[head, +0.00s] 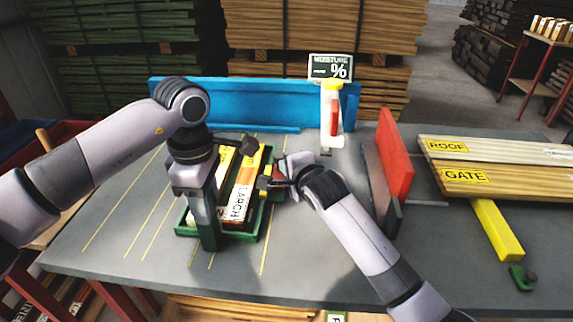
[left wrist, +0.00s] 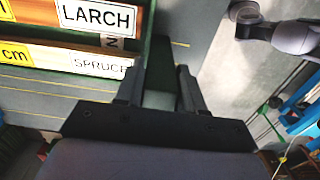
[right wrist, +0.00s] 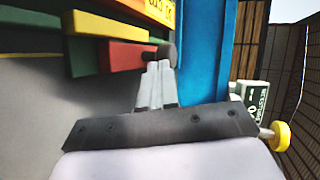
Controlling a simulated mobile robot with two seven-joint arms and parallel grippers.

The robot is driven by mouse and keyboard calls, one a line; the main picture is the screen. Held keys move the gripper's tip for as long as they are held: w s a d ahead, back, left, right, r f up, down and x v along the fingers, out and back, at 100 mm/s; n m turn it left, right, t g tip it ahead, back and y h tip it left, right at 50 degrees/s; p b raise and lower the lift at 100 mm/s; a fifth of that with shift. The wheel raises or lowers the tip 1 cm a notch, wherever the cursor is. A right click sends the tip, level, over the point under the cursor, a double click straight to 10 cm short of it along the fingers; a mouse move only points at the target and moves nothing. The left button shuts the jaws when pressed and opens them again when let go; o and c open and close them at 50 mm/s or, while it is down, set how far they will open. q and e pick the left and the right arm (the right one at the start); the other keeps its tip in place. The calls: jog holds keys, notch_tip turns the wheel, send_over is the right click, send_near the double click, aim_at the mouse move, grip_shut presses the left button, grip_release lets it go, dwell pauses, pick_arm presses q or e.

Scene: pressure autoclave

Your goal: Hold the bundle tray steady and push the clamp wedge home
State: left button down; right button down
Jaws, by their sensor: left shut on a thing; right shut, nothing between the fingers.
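The green bundle tray (head: 185,232) stands on the grey table and holds long wood pieces, including a LARCH-labelled one (head: 238,200) and a SPRUCE-labelled one (left wrist: 50,58). My left gripper (head: 208,243) is shut on the tray's near wall, which shows between its fingers in the left wrist view (left wrist: 160,98). The red clamp wedge (right wrist: 125,56) lies beside green and yellow parts on the tray's right side, with a dark round knob (right wrist: 166,54) at its end. My right gripper (right wrist: 155,80) is shut and empty, its tips close to the knob. Contact is unclear.
A blue beam (head: 230,100) runs behind the tray. A MOISTURE meter (head: 331,67) stands at its right end.

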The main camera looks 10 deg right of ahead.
jog(key=shift+w, duration=0.35)
jog(key=shift+a, duration=0.1)
jog(key=shift+w, duration=0.1)
jog(key=shift+w+d+f, duration=0.1)
jog(key=shift+w+d, duration=0.25)
jog(key=shift+w, duration=0.45)
jog(key=shift+w+d, duration=0.35)
jog(key=shift+w, duration=0.4)
jog(key=shift+s, duration=0.9)
jog(key=v, duration=1.2)
jog(key=shift+s+f, duration=0.15)
jog(key=shift+s, duration=0.05)
jog(key=shift+d, duration=0.1)
